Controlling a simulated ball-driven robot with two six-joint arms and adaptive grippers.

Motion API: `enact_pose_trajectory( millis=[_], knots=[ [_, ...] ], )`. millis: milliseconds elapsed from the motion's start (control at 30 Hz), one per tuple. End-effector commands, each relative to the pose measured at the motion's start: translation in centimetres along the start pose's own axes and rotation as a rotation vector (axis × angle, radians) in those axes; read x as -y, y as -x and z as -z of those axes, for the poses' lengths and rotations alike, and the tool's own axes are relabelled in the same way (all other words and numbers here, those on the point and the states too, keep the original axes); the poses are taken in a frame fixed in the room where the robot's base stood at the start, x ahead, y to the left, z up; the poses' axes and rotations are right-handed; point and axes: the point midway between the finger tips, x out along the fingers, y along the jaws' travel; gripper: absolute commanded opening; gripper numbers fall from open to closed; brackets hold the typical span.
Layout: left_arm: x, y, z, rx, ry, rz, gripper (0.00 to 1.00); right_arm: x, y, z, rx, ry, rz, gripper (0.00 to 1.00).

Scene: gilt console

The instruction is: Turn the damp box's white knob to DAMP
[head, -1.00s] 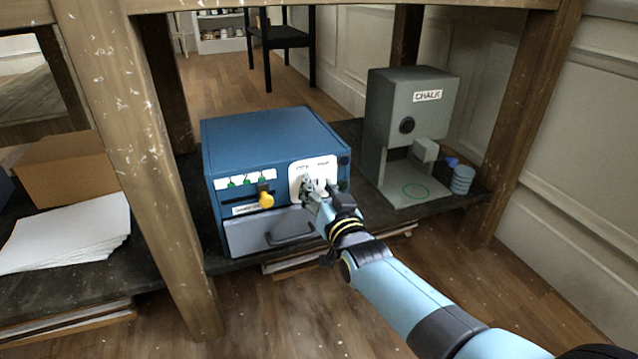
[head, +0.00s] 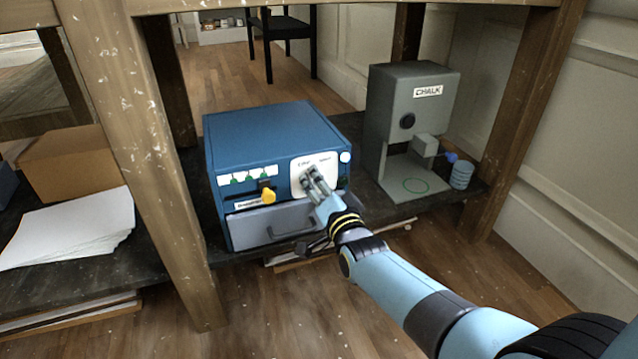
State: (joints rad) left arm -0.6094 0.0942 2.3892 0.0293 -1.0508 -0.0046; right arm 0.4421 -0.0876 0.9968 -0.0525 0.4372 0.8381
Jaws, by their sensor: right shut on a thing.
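The damp box (head: 275,130) is a blue case on the lower shelf, with a grey drawer (head: 272,225) below. A white plate (head: 329,165) on its front right carries two small labels, too blurred to read surely. My right gripper (head: 313,178) is at this plate, shut on the white knob, which its fingers mostly hide. The knob's pointing direction cannot be told. A round lamp (head: 345,157) at the plate's upper right shows pale and bright. My left gripper is not in view.
A wooden leg (head: 160,170) stands left, by paper (head: 65,228) and a cardboard box (head: 70,165).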

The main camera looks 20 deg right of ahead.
Motion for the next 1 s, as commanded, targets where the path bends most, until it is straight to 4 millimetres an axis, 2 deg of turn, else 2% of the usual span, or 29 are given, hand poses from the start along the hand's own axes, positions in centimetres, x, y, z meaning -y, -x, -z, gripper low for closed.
enact_pose_trajectory(
  millis=[433,467,633,867,1000],
  knots=[
    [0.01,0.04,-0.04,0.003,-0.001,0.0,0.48,-0.14,0.09,-0.11,0.002,-0.013,-0.003,0.05],
    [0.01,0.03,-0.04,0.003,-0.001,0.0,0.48,-0.14,0.09,-0.11,0.002,-0.013,-0.003,0.38],
    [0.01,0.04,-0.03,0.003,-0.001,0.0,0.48,-0.1,0.07,-0.08,0.002,-0.012,-0.002,0.6],
    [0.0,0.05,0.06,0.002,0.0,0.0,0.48,-0.05,0.04,-0.03,0.001,-0.011,-0.001,0.6],
    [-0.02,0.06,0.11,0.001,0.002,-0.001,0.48,-0.15,0.89,-0.13,0.002,-0.011,-0.002,0.6]
  ],
)
